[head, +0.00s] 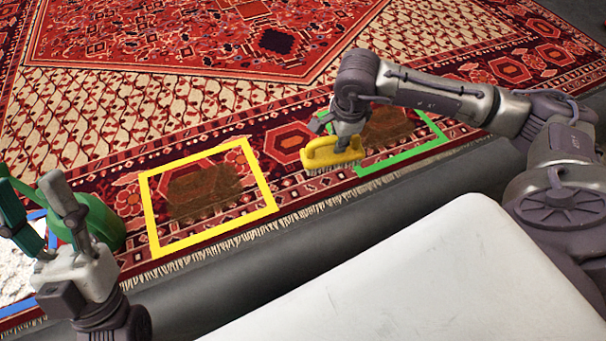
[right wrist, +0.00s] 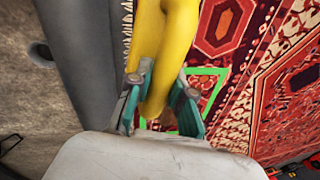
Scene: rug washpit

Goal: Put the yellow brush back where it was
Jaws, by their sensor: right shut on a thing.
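The yellow brush (head: 318,154) has a loop handle and pale bristles facing down. My right gripper (head: 349,142) is shut on its handle. In the right wrist view the yellow handle (right wrist: 168,55) runs between the teal fingers (right wrist: 160,108). The brush is over the rug's near border, between the yellow outline (head: 152,222) and the green outline (head: 405,152), beside the green one's left edge. I cannot tell if the bristles touch the rug. My left gripper (head: 30,180) is open and empty at the lower left.
Brown stains show inside the yellow outline (head: 205,190) and the green outline (head: 390,126). A green rounded object (head: 98,222) is behind my left gripper. A white patch (head: 15,272) lies within a blue outline (head: 18,306). The patterned rug (head: 90,110) is largely clear; its fringe borders dark floor.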

